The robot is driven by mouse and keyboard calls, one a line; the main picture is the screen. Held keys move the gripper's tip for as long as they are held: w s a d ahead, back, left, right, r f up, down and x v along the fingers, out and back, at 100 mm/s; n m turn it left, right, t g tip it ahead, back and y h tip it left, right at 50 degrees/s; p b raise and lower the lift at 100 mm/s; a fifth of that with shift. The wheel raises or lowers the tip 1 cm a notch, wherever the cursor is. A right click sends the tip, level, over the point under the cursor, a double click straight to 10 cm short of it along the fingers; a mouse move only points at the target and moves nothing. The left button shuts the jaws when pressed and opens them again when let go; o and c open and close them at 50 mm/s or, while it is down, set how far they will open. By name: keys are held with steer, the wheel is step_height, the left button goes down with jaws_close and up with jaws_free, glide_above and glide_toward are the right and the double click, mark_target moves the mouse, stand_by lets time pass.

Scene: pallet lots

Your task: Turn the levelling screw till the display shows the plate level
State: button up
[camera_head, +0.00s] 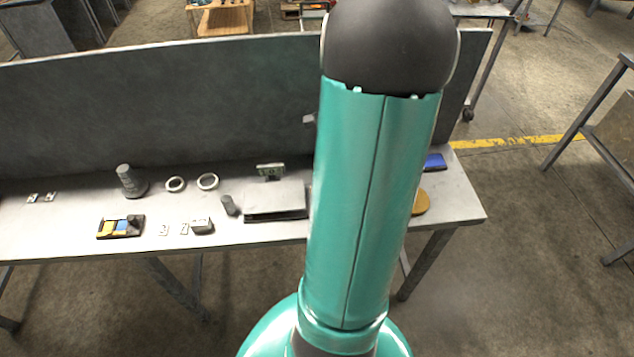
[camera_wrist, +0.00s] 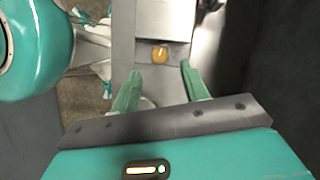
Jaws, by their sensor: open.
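A low grey plate (camera_head: 275,199) lies on the bench in the head view, left of my arm. A small display (camera_head: 270,169) with greenish figures stands at its back edge; the figures are too small to read. I cannot make out the levelling screw for certain. In the wrist view my gripper (camera_wrist: 159,69) is open, with nothing between its two green fingers. Beyond the fingertips a round orange-yellow thing (camera_wrist: 160,54) shows on a grey surface; I cannot tell what it is. In the head view my arm hides the gripper and the bench behind it.
The bench (camera_head: 60,238) carries a dark cylinder stack (camera_head: 130,181), two rings (camera_head: 207,181), a small dark cylinder (camera_head: 229,205) and a tray of coloured blocks (camera_head: 121,227). A dark panel (camera_head: 150,110) backs it. A tan disc (camera_head: 421,202) and blue item (camera_head: 434,161) lie right.

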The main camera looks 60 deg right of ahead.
steer(key=x, duration=0.6)
steer(key=shift+f, duration=0.2)
jaws_close()
steer(key=shift+n, duration=0.3)
steer(key=n+g, duration=0.2)
steer(key=n, duration=0.3)
steer(key=shift+w, duration=0.2)
steer(key=n+g, duration=0.2)
steer(key=n, duration=0.3)
steer(key=shift+w+n, duration=0.15)
steer(key=shift+n, duration=0.15)
steer(key=n+g, duration=0.1)
steer(key=n, duration=0.1)
steer(key=n+h, duration=0.1)
steer(key=n, duration=0.2)
steer(key=shift+w+a+g, duration=0.1)
steer(key=shift+w+g, duration=0.05)
steer(key=shift+g, duration=0.25)
steer(key=n+h, duration=0.1)
steer(key=n, duration=0.3)
steer(key=shift+a+n+g+h, duration=0.1)
steer(key=shift+n+g+h, duration=0.2)
steer(key=shift+g+h, duration=0.1)
